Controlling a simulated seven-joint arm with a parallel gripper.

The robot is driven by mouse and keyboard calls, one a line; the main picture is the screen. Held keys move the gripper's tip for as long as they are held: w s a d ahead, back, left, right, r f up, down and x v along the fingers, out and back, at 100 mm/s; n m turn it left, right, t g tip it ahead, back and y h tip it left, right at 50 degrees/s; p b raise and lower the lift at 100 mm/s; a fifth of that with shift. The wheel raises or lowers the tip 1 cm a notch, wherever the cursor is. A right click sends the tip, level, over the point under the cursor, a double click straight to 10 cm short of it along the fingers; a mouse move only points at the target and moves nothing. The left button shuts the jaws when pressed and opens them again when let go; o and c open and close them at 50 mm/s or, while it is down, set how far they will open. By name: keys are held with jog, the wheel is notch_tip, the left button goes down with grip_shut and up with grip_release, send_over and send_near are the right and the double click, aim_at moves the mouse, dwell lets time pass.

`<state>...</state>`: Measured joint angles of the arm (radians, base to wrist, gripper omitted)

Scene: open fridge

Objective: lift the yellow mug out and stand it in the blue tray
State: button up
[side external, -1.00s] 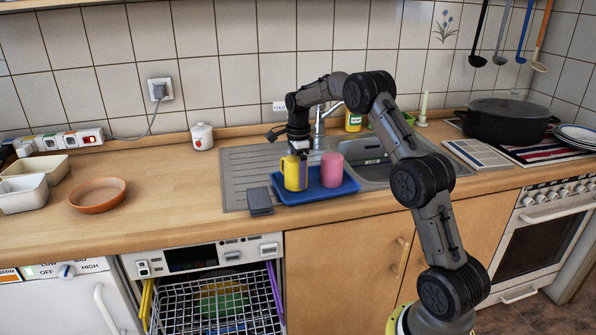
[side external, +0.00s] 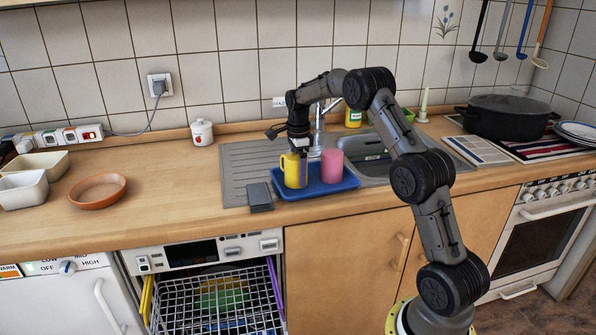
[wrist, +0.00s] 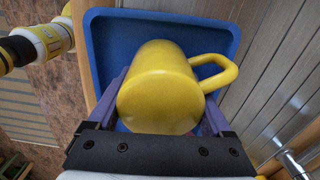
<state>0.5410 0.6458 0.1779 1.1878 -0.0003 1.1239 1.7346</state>
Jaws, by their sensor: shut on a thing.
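The yellow mug (side external: 293,172) is at the left part of the blue tray (side external: 335,184) in the side view. I cannot tell whether its lower end touches the tray floor or is slightly above it. My gripper (side external: 299,156) reaches down from above and is shut on the mug. In the wrist view, the yellow mug (wrist: 160,98) sits between the two fingers, a closed round face towards the camera and its handle to the right. No opening shows. The blue tray (wrist: 112,38) lies behind it.
A pink cup (side external: 332,168) stands in the tray just right of the mug. A dark grey block (side external: 259,197) lies at the tray's left edge. The sink and tap (side external: 319,140) are behind. An open dishwasher rack (side external: 215,305) is below. Counter to the left is clear up to a brown bowl (side external: 97,191).

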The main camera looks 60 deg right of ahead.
aim_at(298, 155)
jog(key=shift+f, duration=0.35)
dwell(0.4)
jog(key=o, duration=1.4)
jog(key=shift+r, duration=3.5)
jog(key=s+a+r+n+t, duration=0.1)
jog(key=s+a+r+n, duration=0.5)
jog(key=a, duration=0.3)
jog(key=s+a+r+n+t, duration=0.2)
jog(key=s+a+r+n, duration=0.4)
jog(key=a, duration=0.3)
jog(key=s+a+f+n+t, duration=0.1)
jog(key=s+a+f+n, duration=0.1)
jog(key=s+a+n, duration=0.3)
jog(key=s+a+f+n+t, duration=0.1)
jog(key=s+a+f+n, duration=0.1)
jog(key=s+a+n, duration=0.3)
jog(key=s+n, duration=0.4)
jog(key=s, duration=0.4)
jog(key=shift+f+t, duration=0.2)
jog(key=shift+t, duration=0.1)
